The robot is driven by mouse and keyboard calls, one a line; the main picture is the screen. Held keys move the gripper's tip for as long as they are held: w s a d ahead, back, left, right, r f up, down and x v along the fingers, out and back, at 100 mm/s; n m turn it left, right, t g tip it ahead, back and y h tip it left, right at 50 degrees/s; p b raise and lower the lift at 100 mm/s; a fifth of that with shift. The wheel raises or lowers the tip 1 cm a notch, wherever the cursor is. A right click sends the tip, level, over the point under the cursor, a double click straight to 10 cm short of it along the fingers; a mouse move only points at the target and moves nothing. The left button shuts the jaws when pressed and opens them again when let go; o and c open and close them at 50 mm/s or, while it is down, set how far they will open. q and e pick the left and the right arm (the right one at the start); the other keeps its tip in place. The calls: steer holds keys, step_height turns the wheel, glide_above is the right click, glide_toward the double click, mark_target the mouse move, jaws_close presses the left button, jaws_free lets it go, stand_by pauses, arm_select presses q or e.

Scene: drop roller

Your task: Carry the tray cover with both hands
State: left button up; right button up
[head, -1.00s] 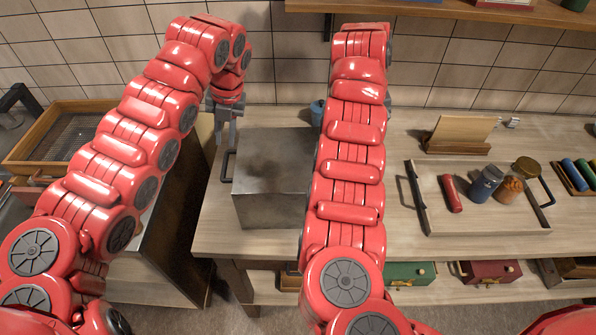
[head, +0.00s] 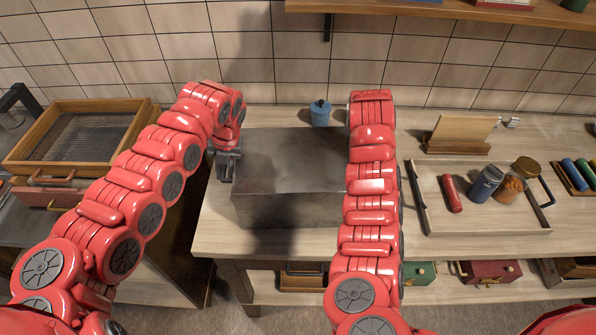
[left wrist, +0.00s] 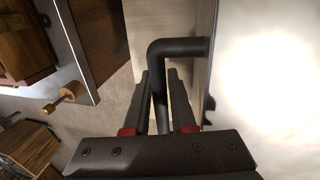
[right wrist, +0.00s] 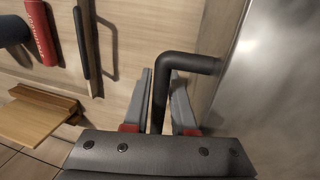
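The tray cover (head: 292,165) is a grey metal box resting on the wooden table, with a dark handle on each side. My left gripper (head: 226,168) is low at its left side. In the left wrist view the black left handle (left wrist: 180,48) runs between the open fingers (left wrist: 166,80). In the head view my right arm hides the right gripper and the right end of the cover. In the right wrist view the right handle (right wrist: 190,62) runs between the open fingers (right wrist: 162,82), with small gaps beside it.
Right of the cover, a light tray (head: 480,222) holds a red cylinder (head: 451,194), a blue jar (head: 485,184) and an amber jar (head: 517,180). A blue container (head: 320,114) stands behind the cover. A wooden stand (head: 458,146) is at the back. A shelf (head: 450,10) overhangs.

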arm_select(q)
jaws_close()
arm_select(e)
jaws_close()
stand_by(1.3)
